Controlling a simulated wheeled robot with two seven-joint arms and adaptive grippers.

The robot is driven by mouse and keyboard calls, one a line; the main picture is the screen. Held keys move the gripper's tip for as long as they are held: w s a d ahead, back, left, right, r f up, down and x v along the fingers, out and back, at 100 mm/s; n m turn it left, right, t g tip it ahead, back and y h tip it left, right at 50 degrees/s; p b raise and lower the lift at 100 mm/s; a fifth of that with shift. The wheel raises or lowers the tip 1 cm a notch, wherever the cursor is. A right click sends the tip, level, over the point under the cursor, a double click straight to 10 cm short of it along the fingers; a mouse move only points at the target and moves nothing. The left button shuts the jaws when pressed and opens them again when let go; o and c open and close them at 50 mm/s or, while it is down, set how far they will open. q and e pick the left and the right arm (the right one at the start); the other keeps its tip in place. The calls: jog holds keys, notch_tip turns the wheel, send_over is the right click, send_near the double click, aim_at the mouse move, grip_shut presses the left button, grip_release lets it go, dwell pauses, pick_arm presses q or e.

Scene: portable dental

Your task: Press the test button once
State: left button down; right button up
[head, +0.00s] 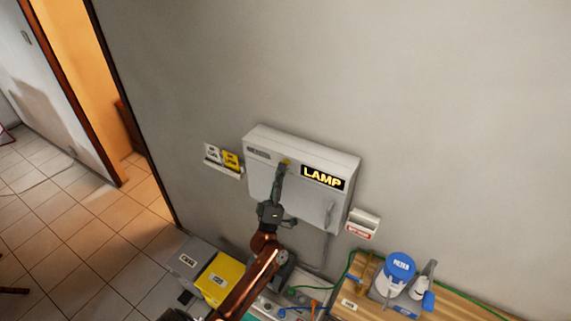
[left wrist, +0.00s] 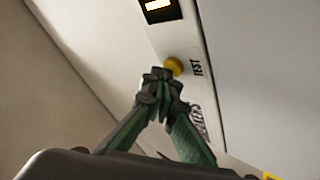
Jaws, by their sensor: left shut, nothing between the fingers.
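The test button is a round yellow knob (left wrist: 174,66) beside the word TEST in the left wrist view. In the head view it is a small yellow spot (head: 286,162) on the front of a white wall box (head: 258,187). A lit LAMP sign (head: 323,177) is on the same box, to the right of the button. My left gripper (head: 283,168) is shut and empty, with its tips right at the button's lower edge. In the left wrist view its fingertips (left wrist: 160,76) overlap the knob's edge; I cannot tell whether they touch it. My right gripper is not in view.
A small shelf with white and yellow cards (head: 231,159) is left of the box. A white holder (head: 363,223) is on its right. Below are a yellow bin (head: 220,278), a grey bin (head: 188,259) and a wooden bench (head: 459,304) with a blue-topped container (head: 400,267).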

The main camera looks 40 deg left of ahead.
pick_arm(q)
jog(key=shift+s+d, duration=0.1)
jog(key=shift+s, duration=0.55)
jog(key=s, duration=0.1)
jog(key=s+p, duration=0.1)
jog(key=s, duration=0.3)
jog(key=shift+d, duration=0.25)
dwell(0.6)
